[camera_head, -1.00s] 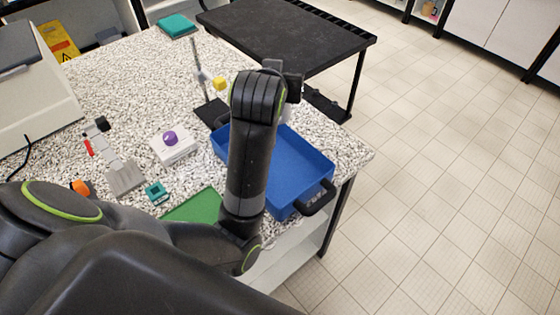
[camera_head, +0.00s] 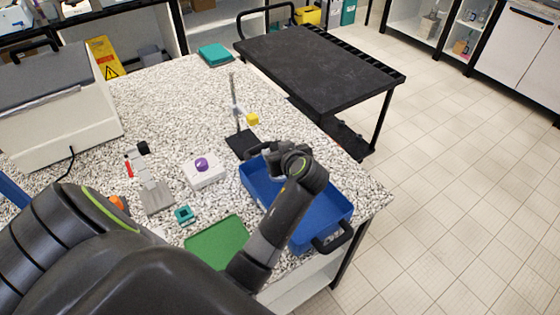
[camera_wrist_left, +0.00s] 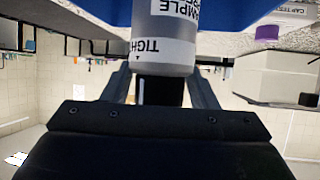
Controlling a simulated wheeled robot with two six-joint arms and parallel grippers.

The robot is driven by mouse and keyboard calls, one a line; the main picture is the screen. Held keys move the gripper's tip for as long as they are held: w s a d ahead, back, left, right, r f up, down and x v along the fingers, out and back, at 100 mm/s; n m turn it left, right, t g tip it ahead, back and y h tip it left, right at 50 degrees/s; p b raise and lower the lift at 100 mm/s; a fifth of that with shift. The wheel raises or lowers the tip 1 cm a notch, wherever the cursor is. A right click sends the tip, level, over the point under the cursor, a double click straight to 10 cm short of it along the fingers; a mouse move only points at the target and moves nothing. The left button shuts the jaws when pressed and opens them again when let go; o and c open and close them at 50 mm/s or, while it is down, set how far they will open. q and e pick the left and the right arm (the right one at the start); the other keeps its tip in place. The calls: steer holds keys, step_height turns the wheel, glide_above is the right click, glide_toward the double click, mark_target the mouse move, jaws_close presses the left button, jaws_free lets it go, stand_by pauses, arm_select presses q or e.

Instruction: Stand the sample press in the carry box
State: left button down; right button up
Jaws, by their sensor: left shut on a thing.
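The sample press (camera_wrist_left: 165,45) is a grey cylinder with a white lettered label and a dark lower part in the left wrist view. My left gripper (camera_wrist_left: 160,88) is shut on the dark part, a finger on each side. The blue carry box (camera_head: 330,212) stands at the right edge of the table, with a black handle at its front end. In the head view my left gripper (camera_head: 273,154) is over the far end of the box, and my forearm crosses the box. The press is mostly hidden there, so its height above the box floor is unclear.
A stand with a yellow knob (camera_head: 253,119) is close behind the box. A white unit with a purple knob (camera_head: 202,165), a teal block (camera_head: 184,214) and a green mat (camera_head: 216,243) lie left of it. A black cart (camera_head: 320,65) stands behind.

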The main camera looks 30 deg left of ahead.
arm_select(q)
step_height(320, 180, down, 4)
steer(key=shift+r+p, duration=0.25)
steer(key=shift+p, duration=0.15)
steer(key=shift+f, duration=0.1)
steer(key=shift+f, duration=0.1)
steer(key=c, duration=0.6)
jaws_free()
steer(key=shift+o, duration=0.2)
